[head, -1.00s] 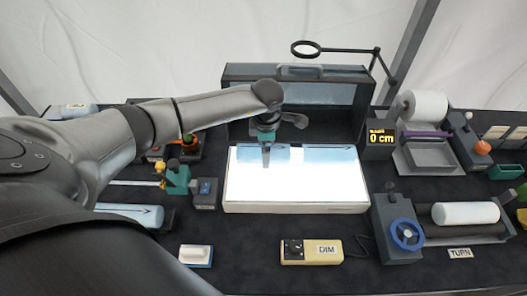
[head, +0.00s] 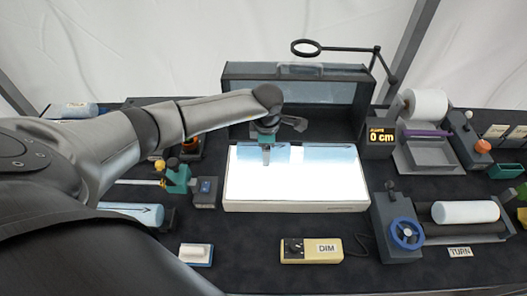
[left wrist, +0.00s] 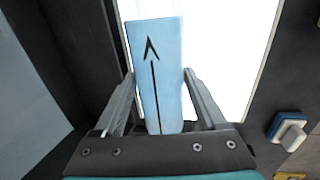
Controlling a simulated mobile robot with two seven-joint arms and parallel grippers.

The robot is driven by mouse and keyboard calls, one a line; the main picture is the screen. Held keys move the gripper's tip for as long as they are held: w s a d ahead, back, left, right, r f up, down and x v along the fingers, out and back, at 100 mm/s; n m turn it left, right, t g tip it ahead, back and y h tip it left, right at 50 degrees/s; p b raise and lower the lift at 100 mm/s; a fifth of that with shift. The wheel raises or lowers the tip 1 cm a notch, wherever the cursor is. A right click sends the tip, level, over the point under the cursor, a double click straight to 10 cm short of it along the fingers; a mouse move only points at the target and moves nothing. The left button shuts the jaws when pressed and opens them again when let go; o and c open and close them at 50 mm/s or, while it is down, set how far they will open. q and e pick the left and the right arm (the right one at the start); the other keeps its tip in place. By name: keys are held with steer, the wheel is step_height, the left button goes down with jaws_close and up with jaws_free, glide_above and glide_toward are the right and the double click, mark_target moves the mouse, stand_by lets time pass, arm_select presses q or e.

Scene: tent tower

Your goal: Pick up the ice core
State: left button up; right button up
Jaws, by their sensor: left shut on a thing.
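In the left wrist view a pale blue ice core (left wrist: 156,75) with a black arrow lies between the two fingers of my left gripper (left wrist: 160,100), which is shut on it. The bright light panel (left wrist: 228,45) is behind it. In the head view my left gripper (head: 266,160) points down over the rear part of the light panel (head: 295,185). A pale blue band (head: 325,153) shows along the panel's back edge beside the gripper. I cannot tell whether the held core touches the panel. My right gripper is not in view.
A dark open-fronted box (head: 320,100) stands behind the panel. Another pale blue core (head: 130,212) lies at left. A dimmer box (head: 312,250) and a white-blue block (head: 196,254) sit in front. A handwheel unit (head: 405,233) and a white roll (head: 424,103) stand right.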

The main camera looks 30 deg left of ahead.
arm_select(q)
jaws_close()
steer(key=shift+r, duration=0.1)
